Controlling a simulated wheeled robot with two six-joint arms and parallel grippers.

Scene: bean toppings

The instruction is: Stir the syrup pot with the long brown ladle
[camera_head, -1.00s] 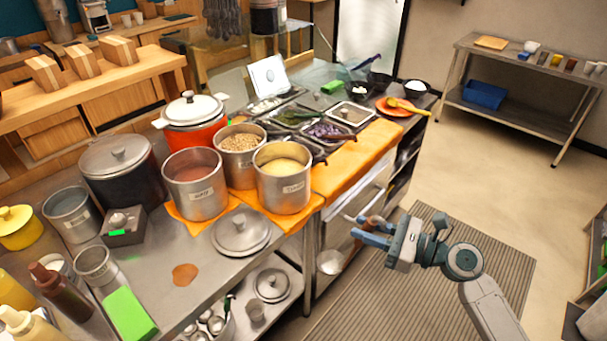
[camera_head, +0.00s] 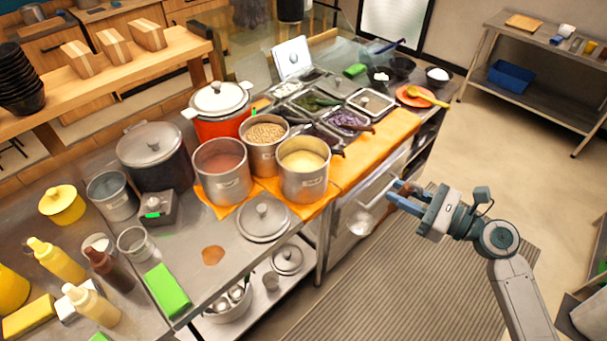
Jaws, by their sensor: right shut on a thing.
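My right gripper (camera_head: 402,197) is shut on the brown handle of a ladle, right of the counter above the striped mat. The ladle's metal bowl (camera_head: 361,222) hangs below and left of the gripper, in front of the counter's side and apart from the pots. A steel pot with reddish-brown liquid (camera_head: 222,176) stands on an orange cloth; its label is too small to read surely. Beside it stand a steel pot with pale yellow liquid (camera_head: 304,176) and a steel pot of beans (camera_head: 266,151). My left gripper is not in view.
A loose lid (camera_head: 263,220) lies in front of the pots. A black lidded pot (camera_head: 155,160) and a red pot with a white lid (camera_head: 219,108) stand behind. Topping trays (camera_head: 345,119) fill the counter's far part. The striped mat (camera_head: 390,285) is clear.

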